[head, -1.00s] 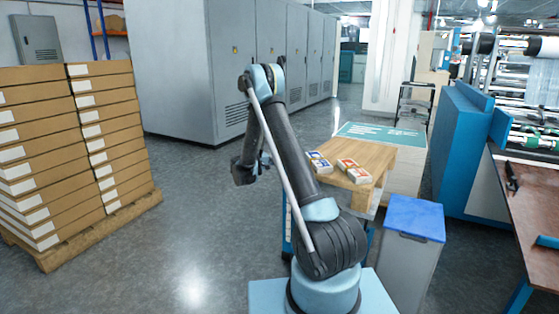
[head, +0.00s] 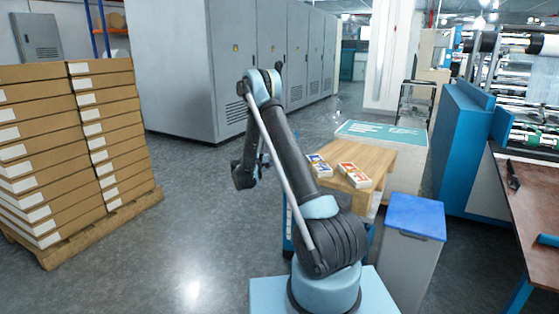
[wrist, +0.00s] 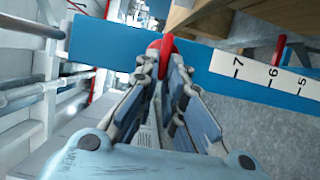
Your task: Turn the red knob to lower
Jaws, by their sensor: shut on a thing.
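The red knob (wrist: 165,44) shows in the wrist view at the upper middle, against a blue bar (wrist: 120,46). My gripper (wrist: 162,68) has its two fingers closed around the knob from both sides, and they hide part of it. A white scale (wrist: 258,74) marked 7, 6 and 5 runs along the blue bar to the right of the knob. A small red pointer (wrist: 279,46) stands above the scale near the 6. In the head view, the knob and my fingertips cannot be made out behind my arm.
A wooden table (head: 368,160) with small packs (head: 352,174) stands right of my arm, near a grey bin with a blue lid (head: 415,215). Stacked boxes (head: 60,150) stand on a pallet at left. Grey cabinets (head: 235,70) line the back. The floor at left centre is open.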

